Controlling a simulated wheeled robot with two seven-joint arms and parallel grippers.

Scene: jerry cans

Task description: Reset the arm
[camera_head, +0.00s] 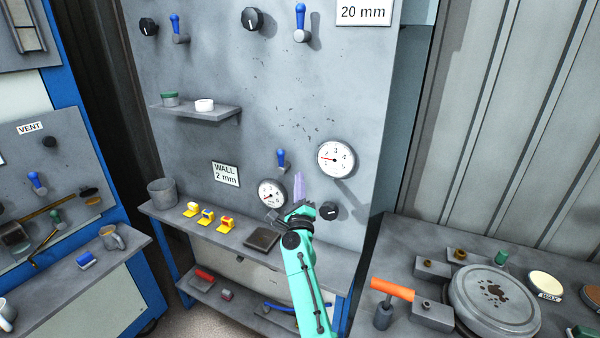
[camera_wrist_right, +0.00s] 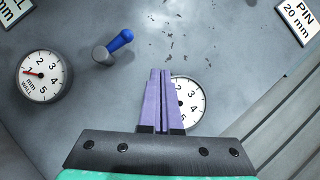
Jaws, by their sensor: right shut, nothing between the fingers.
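My right arm reaches up from the bottom of the head view. Its gripper (camera_head: 299,187) has purple fingers in front of the grey panel (camera_head: 240,110). In the wrist view the right gripper (camera_wrist_right: 162,78) is shut and empty, its fingers side by side. It partly covers a round gauge (camera_wrist_right: 192,100), which shows whole in the head view (camera_head: 336,159). A second gauge (camera_head: 271,193) is just left of the gripper, and a black knob (camera_head: 328,210) is just right of it. My left gripper is not in view.
A blue-handled lever (camera_head: 282,159) sticks out near the gripper. A shelf (camera_head: 225,113) holds two small round containers. Below, a ledge (camera_head: 175,218) carries a grey cup (camera_head: 161,191) and several yellow pieces. At right, a bench holds an orange-handled tool (camera_head: 392,289) and a round plate (camera_head: 495,300).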

